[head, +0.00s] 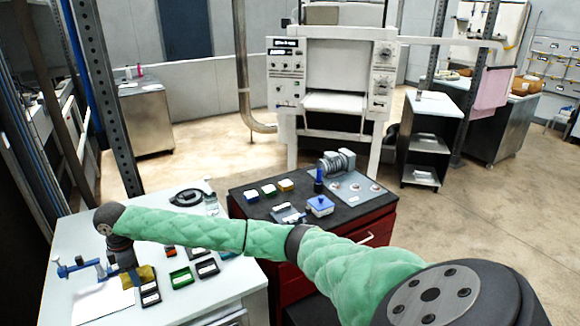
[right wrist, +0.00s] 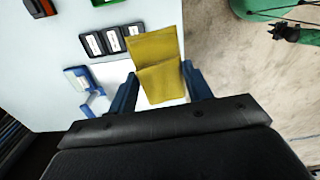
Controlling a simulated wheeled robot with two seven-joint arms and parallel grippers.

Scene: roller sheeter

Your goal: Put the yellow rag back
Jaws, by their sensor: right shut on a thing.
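The yellow rag (head: 148,274) is at my right gripper (head: 134,277), over the pale table at the lower left. In the right wrist view the rag (right wrist: 156,50) is a folded mustard-yellow cloth between the two blue fingers of my right gripper (right wrist: 160,88). The gripper is shut on its near part, and the far part sticks out flat beyond the fingers. Whether the rag touches the table is hard to tell. My left gripper does not show.
The pale table (head: 225,283) holds labelled black and green bins (head: 181,277), a white sheet (head: 100,303) and a blue-and-white tool (head: 75,266) close to the gripper. A red cabinet with a dark top (head: 240,206) stands to the right. A white machine (head: 335,75) stands behind.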

